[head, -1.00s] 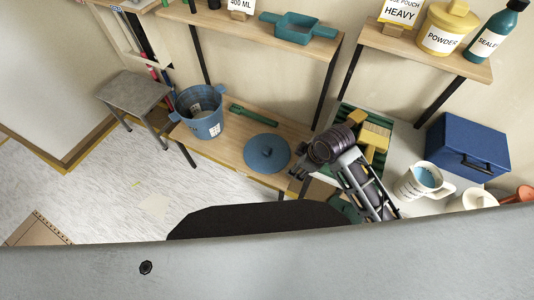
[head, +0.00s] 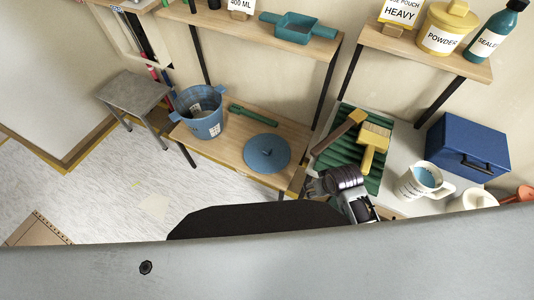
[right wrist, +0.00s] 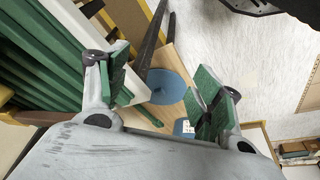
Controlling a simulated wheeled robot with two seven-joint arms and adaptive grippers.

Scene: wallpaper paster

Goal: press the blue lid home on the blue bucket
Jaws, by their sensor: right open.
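The blue bucket (head: 207,122) stands upright with its top open on the left part of the low wooden bench. The round blue lid (head: 267,153) lies flat on the same bench, to the right of the bucket and apart from it. My right gripper (head: 312,184) is open and empty, to the right of the lid and beyond the bench's right end. In the right wrist view, the lid (right wrist: 172,86) shows between the open fingers, some way off, with part of the bucket (right wrist: 183,127) by the right finger. My left gripper is not in view.
A green-handled tool (head: 252,115) lies on the bench behind the lid. A green ridged tray (head: 345,152) with brushes, a measuring jug (head: 422,181) and a blue box (head: 468,148) are at the right. A grey stool (head: 133,92) stands left of the bench. Shelves hang above.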

